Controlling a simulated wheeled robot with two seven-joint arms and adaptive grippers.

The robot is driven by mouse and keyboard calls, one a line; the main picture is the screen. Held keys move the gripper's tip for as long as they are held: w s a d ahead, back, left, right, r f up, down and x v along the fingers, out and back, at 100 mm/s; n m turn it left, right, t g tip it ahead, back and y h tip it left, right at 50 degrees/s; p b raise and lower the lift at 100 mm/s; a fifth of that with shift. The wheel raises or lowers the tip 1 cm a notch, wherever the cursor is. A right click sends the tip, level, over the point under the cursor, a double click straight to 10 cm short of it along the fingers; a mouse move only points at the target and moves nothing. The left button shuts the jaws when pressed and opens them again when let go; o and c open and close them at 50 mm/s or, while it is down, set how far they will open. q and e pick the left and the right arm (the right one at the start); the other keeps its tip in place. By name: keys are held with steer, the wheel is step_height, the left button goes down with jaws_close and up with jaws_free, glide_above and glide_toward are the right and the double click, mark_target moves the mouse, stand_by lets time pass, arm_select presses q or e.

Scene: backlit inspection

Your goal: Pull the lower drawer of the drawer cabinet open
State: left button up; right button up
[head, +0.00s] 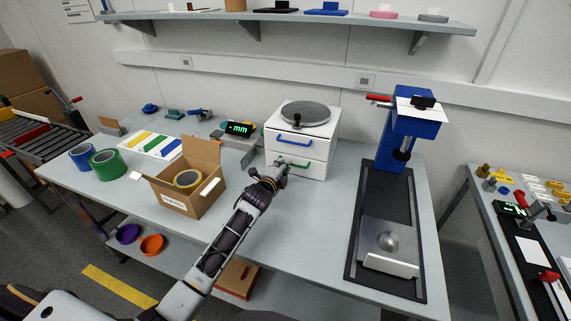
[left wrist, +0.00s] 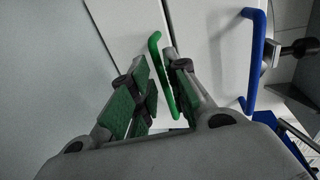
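The white drawer cabinet (head: 318,150) stands at the back of the bench. Its upper drawer has a blue handle (head: 293,142), also in the left wrist view (left wrist: 252,60). Its lower drawer (head: 312,169) looks closed and has a green handle, partly hidden by my gripper in the head view. My left gripper (head: 281,169) is at the lower drawer's front. In the left wrist view, the green handle (left wrist: 160,72) lies between its parted fingers (left wrist: 160,75), nearer the right-hand one, with a gap to the other. My right gripper is in neither view.
A round grey plate (head: 306,114) lies on the cabinet. An open cardboard box (head: 185,205) with a yellow tape roll stands to the left. A blue press-like machine (head: 400,135) on a dark base stands to the right. Bench space before the cabinet is clear except my arm.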

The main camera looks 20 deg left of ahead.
arm_select(q)
steer(key=shift+x, duration=1.65)
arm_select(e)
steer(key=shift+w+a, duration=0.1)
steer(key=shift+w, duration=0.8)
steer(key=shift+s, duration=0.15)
arm_select(q)
jaws_close()
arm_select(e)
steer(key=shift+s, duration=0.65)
